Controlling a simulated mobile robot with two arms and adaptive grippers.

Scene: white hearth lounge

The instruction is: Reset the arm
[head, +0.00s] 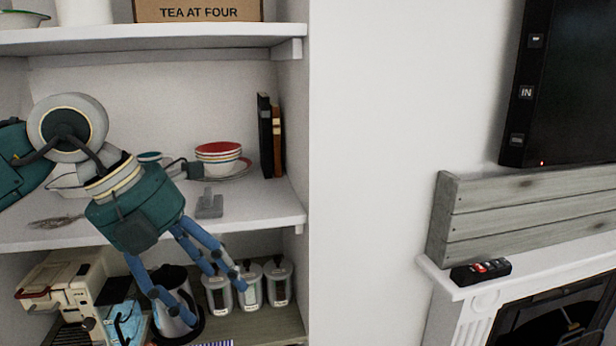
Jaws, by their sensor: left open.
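My left gripper (217,306) hangs in front of the shelves at the left, with its blue fingers pointing down and spread apart. The teal arm comes in from the left edge and covers part of the middle shelf. The fingers overlap a dark and silver kettle (172,318) and a row of canisters (277,283) in the picture; I cannot tell whether they touch. My right gripper is not in view.
The middle shelf (262,207) holds stacked bowls (218,153) and upright books (265,135). A box (198,10) stands on the top shelf. A coffee machine (62,290) is at lower left.

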